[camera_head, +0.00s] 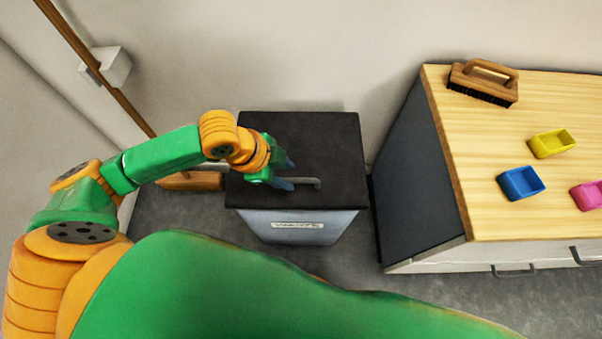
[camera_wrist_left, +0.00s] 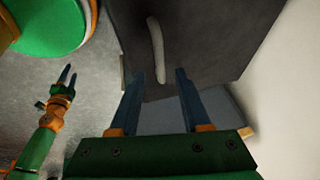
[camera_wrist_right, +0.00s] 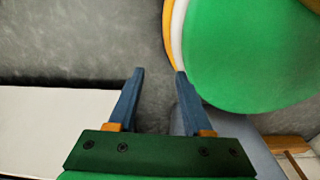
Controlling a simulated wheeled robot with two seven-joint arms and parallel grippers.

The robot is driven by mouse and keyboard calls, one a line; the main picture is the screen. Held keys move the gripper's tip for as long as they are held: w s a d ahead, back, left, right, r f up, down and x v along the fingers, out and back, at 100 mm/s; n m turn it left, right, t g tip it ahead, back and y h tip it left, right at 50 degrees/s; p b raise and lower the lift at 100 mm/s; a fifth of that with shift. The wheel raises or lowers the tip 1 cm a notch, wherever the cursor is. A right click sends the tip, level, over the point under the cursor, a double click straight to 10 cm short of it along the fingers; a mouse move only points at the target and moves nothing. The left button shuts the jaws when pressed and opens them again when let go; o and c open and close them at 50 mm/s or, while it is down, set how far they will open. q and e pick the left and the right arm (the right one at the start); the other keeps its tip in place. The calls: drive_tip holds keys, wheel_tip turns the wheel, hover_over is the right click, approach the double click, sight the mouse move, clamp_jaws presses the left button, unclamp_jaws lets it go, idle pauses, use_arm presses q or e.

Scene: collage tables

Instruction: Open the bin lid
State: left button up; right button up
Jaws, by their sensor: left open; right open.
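The bin (camera_head: 298,226) is a grey box with a label on its front, standing against the wall. Its dark lid (camera_head: 330,140) lies flat and closed on top.
A wood-topped cabinet (camera_head: 440,150) stands right of the bin, with a brush (camera_head: 484,82) and blue (camera_head: 521,183), yellow (camera_head: 552,143) and pink (camera_head: 588,195) scoops or trays on it. A broom (camera_head: 190,181) leans on the wall at left.

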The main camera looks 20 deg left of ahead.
sight(296, 180)
use_arm(q)
drive_tip(key=x, duration=0.3)
drive_tip(key=shift+a+f+b, duration=0.1)
drive_tip(key=shift+f+b, duration=0.05)
drive_tip(key=shift+b, duration=0.25)
drive_tip(key=shift+f, duration=0.2)
clamp_jaws()
use_arm(e)
drive_tip(key=shift+w+d+f, duration=0.55)
drive_tip(key=shift+w+f, duration=0.05)
drive_tip(key=shift+f, duration=0.05)
drive_tip(key=shift+s, duration=0.1)
drive_tip(key=shift+s, duration=0.25)
drive_tip(key=shift+w, duration=0.25)
drive_tip(key=shift+w, duration=0.3)
